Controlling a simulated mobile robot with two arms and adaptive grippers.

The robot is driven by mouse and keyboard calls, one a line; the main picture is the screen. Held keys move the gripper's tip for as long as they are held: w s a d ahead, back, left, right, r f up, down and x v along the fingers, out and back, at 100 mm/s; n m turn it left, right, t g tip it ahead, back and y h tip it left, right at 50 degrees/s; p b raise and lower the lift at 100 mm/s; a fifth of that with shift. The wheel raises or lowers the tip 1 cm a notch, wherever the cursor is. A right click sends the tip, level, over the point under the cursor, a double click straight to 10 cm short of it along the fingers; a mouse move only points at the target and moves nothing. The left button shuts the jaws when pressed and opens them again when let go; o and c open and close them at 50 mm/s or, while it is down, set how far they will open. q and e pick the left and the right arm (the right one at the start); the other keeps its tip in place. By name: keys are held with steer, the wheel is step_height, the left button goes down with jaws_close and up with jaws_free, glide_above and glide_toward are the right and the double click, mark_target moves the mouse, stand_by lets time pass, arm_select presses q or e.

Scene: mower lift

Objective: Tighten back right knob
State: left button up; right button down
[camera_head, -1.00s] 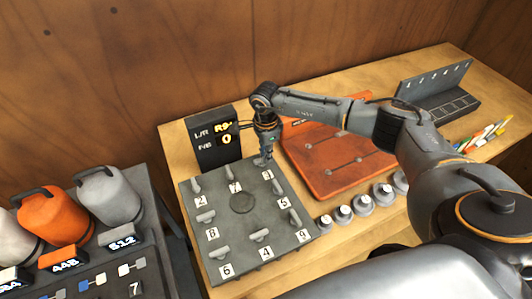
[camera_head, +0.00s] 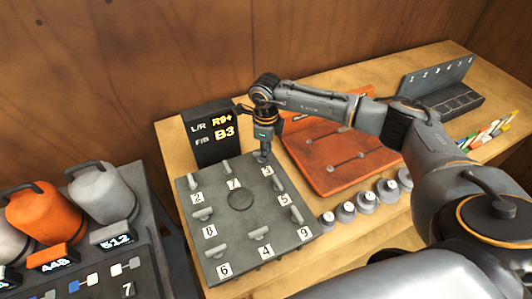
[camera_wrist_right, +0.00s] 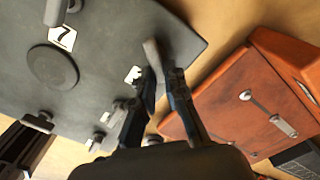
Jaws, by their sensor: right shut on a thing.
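The dark grey plate (camera_head: 222,240) carries several small grey knobs with white number tags. The back right knob stands behind tag 3 (camera_head: 267,170) near the plate's back right corner. My right gripper (camera_head: 262,155) points down at this knob and mostly hides it in the head view. In the right wrist view the light grey knob (camera_wrist_right: 152,52) shows between the fingers of the gripper (camera_wrist_right: 159,77), which are shut on its lever. The black display (camera_head: 211,134) behind the plate reads R9+ for L/R and B3 for F/B. My left gripper is not in view.
An orange-red tray (camera_head: 335,160) lies right of the plate, close to the gripper. Several numbered grey weights (camera_head: 345,212) stand before it. A grey slotted rack (camera_head: 440,88) is at the far right. An orange canister (camera_head: 47,213) stands at left.

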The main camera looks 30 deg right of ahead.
steer(key=m, duration=0.2)
steer(key=m+b, duration=0.2)
steer(key=m, duration=0.1)
steer(key=shift+s+a+m, duration=0.15)
steer(key=shift+a+m, duration=0.15)
steer(key=m, duration=0.1)
steer(key=m+b, duration=0.1)
steer(key=m, duration=0.1)
steer(key=m+b, duration=0.1)
steer(key=shift+a+m, duration=0.25)
steer(key=shift+m, duration=0.15)
steer(key=c, duration=1.4)
jaws_free()
steer(key=shift+s, duration=0.1)
steer(key=shift+r, duration=0.3)
step_height(320, 180, up, 12)
steer(key=shift+f, duration=0.25)
